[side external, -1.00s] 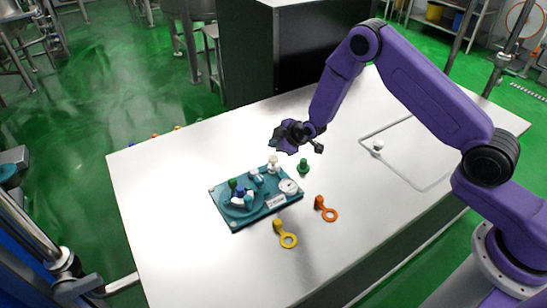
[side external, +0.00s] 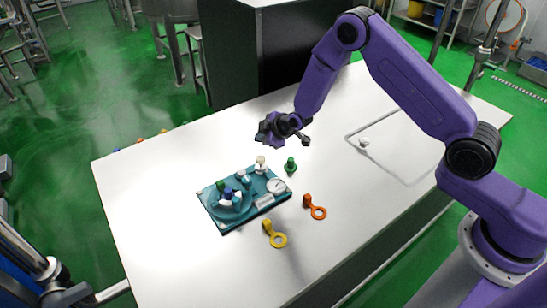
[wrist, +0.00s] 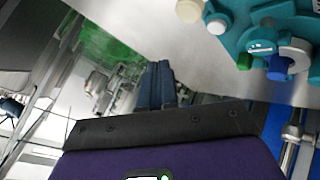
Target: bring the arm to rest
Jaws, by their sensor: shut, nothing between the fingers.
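My gripper (side external: 268,130) hangs in the air above the steel table, beyond the teal fixture in the side view, and touches nothing there. Its two dark fingers (wrist: 156,86) lie together in the wrist view, with nothing between them. The teal fixture (side external: 226,222) lies flat on the table below it. It carries a round white dial (side external: 276,185), a cream-topped post (side external: 260,164) and a cluster of green, blue and white parts. Part of the fixture (wrist: 240,42) also shows at the upper right of the wrist view.
A green knobbed piece (side external: 290,166), an orange ring tag (side external: 317,212) and a yellow ring tag (side external: 278,240) lie near the fixture. A small white piece (side external: 364,142) sits inside an outlined area at right. A dark cabinet (side external: 235,60) stands behind the table.

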